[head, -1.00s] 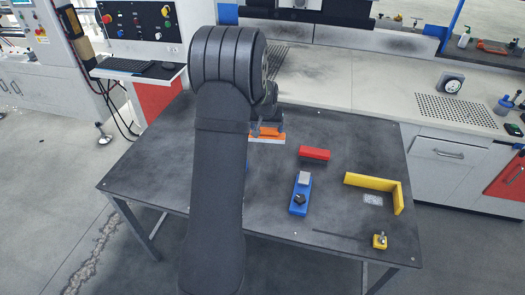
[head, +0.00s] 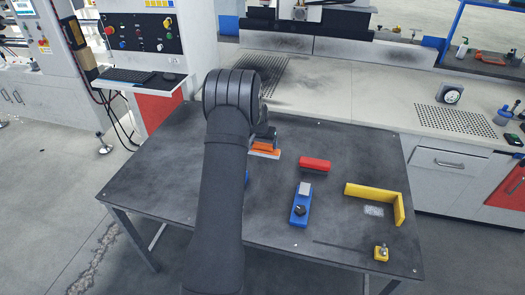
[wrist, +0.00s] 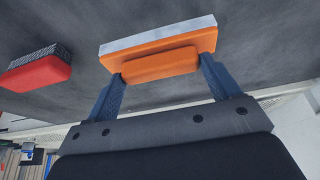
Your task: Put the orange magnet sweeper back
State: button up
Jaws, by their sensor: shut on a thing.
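The orange magnet sweeper (head: 265,152) is an orange block with a pale flat plate along one side. It is in my gripper (head: 266,138), near the back middle of the dark table. In the wrist view the sweeper (wrist: 160,48) sits between the two blue fingers of my gripper (wrist: 162,76), which are shut on its orange grip. I cannot tell whether its plate touches the tabletop. My arm hides part of the table to the left of the sweeper.
To the right are a red brush (head: 314,163), a blue block with a black knob (head: 299,212), a yellow L-shaped bracket (head: 371,191) and a small yellow piece (head: 381,254). The right side of the table (head: 365,150) has bare room behind the bracket. A grey bench (head: 340,95) stands behind.

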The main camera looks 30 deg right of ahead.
aim_at(262, 150)
jog(key=shift+w+f, duration=0.1)
jog(key=shift+f, duration=1.9)
jog(key=o, duration=0.8)
jog(key=shift+f, duration=0.15)
jog(key=v, duration=1.2)
